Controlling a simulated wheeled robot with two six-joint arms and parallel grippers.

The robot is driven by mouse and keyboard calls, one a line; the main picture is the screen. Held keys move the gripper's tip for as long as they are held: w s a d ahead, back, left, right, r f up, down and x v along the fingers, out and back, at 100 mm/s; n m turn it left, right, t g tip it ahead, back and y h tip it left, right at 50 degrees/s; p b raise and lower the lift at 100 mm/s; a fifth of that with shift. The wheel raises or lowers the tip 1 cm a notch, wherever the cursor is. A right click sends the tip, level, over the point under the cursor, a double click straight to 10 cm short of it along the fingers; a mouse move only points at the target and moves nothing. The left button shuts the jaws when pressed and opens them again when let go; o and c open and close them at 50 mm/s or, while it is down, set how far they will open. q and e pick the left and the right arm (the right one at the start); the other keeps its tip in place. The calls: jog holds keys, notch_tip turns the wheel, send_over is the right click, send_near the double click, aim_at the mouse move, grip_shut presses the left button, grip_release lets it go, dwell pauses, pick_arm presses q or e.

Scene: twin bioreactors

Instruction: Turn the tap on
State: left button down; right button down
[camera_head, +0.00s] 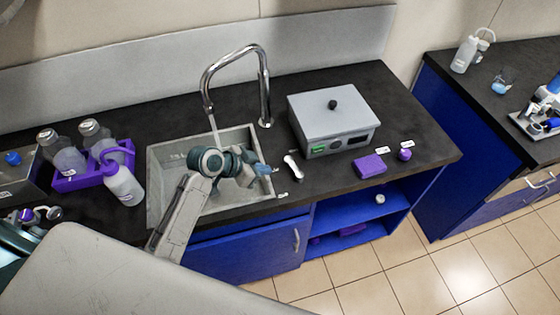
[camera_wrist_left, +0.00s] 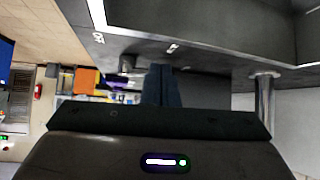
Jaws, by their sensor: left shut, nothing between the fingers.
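The chrome gooseneck tap (camera_head: 264,95) stands at the back right of the grey sink (camera_head: 153,180). A thin pale streak like running water drops from its spout toward the basin. My left gripper (camera_head: 264,169) is over the right part of the sink, in front of the tap's base and apart from it. Its fingers (camera_wrist_left: 162,84) are shut and empty in the left wrist view. A chrome post (camera_wrist_left: 265,98), perhaps the tap, shows to their right there. A small white piece (camera_head: 292,167) is on the counter just right of the gripper; I cannot tell if it is a handle. My right gripper is not in view.
A grey box with a black knob (camera_head: 318,104) stands right of the tap. A purple block (camera_head: 369,166) and a small purple item (camera_head: 404,155) lie beyond it. A purple rack (camera_head: 70,182) with bottles and a white wash bottle (camera_head: 124,187) stand left of the sink.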

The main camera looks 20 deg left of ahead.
aim_at(288, 164)
pick_arm(q)
jog(key=w+d+p, duration=0.1)
jog(key=w+d+f, duration=0.1)
jog(key=shift+w+d+p, duration=0.3)
jog(key=shift+w+p, duration=0.05)
jog(key=shift+p, duration=0.05)
jog(key=shift+w+d+f, duration=0.15)
jog(key=shift+w+d, duration=0.35)
jog(key=shift+w, duration=0.05)
jog(key=shift+w+d+f+m+g+h+b, duration=0.1)
jog(key=shift+w+d+m+g+h+b, duration=0.25)
jog(key=shift+w+m, duration=0.2)
jog(key=shift+w, duration=0.1)
jog(key=shift+m, duration=0.25)
jog(key=shift+a, duration=0.1)
